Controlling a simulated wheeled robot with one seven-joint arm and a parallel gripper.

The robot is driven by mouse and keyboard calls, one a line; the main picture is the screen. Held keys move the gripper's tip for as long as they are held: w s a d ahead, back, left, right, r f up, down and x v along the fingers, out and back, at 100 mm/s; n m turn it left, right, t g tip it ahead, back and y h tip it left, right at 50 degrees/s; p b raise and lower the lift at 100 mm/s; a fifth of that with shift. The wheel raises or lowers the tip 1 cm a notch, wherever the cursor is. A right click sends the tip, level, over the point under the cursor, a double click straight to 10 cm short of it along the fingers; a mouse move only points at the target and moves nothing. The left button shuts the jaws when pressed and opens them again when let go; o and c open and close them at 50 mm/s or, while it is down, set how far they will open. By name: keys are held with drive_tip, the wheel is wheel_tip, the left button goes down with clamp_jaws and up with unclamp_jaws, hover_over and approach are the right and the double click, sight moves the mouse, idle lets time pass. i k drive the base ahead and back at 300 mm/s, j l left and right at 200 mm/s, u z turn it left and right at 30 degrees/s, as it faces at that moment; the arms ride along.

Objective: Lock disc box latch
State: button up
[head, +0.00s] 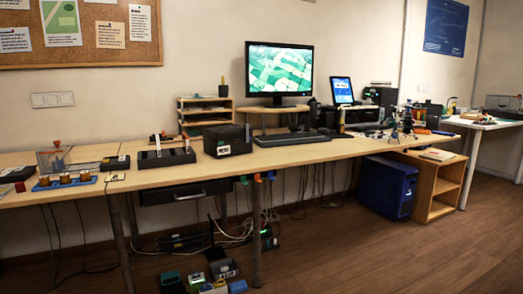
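A black box (228,141) with a small white label on its front stands on the long wooden desk, left of the monitor. It may be the disc box, but I cannot tell for sure. Its lid looks closed; a latch is too small to make out from here. My gripper is not in view, and no part of my arm shows near the box.
The long desk (300,153) runs along the wall. A black slotted holder (166,158) sits left of the box, a keyboard (289,139) to its right, and a wooden letter rack (205,110) behind it. Cables and small boxes lie underneath. The floor (390,255) at right is clear.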

sight(221, 149)
drive_tip(key=i+u, duration=0.15)
drive_tip(key=i, duration=0.7)
drive_tip(key=i+u, duration=0.15)
drive_tip(key=i, duration=0.65)
drive_tip(key=l, duration=0.05)
